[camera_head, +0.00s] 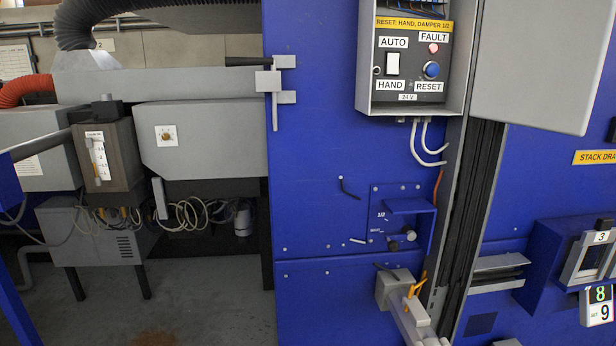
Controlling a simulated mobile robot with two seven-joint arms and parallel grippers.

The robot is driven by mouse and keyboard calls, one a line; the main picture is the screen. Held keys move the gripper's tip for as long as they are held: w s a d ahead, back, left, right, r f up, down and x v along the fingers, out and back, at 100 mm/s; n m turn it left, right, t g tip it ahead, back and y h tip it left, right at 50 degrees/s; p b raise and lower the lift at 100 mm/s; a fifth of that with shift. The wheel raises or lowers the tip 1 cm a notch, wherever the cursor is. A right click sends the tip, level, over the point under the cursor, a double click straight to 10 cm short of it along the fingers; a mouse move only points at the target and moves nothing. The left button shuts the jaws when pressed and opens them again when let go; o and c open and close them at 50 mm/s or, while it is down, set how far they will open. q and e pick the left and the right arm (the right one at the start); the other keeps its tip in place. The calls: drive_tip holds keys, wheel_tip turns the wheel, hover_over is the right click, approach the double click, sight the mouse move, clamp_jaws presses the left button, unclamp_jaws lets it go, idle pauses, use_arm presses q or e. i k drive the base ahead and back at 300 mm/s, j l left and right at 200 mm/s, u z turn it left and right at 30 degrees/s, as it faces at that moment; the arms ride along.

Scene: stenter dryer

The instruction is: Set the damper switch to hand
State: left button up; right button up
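The damper switch (392,64) is a white rocker in a dark frame. It sits between the AUTO label (393,42) above and the HAND label (390,86) below. I cannot tell which end is pressed in. It is on the dark panel of an open grey control box (366,95), high on the blue machine wall. A yellow strip above it (412,24) reads "RESET: HAND, DAMPER 1/2". To the right are a red FAULT lamp (433,48) and a blue RESET button (431,70).
The box's grey door (535,60) stands open to the right. Two pale cables (424,150) hang below the box. Grey floor (215,305) is clear at lower left.

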sight(391, 59)
drive_tip(key=l+u, duration=0.45)
drive_tip(key=i+l+u, duration=0.1)
drive_tip(key=l+u, duration=0.3)
drive_tip(key=k+l+u, duration=0.1)
drive_tip(key=l+u, duration=0.15)
drive_tip(key=l, duration=0.95)
drive_tip(key=k+l+u, duration=0.1)
drive_tip(key=l, duration=0.4)
drive_tip(key=k+l+u, duration=0.1)
drive_tip(key=l, duration=0.4)
drive_tip(key=k+l, duration=0.15)
drive_tip(key=l, duration=0.35)
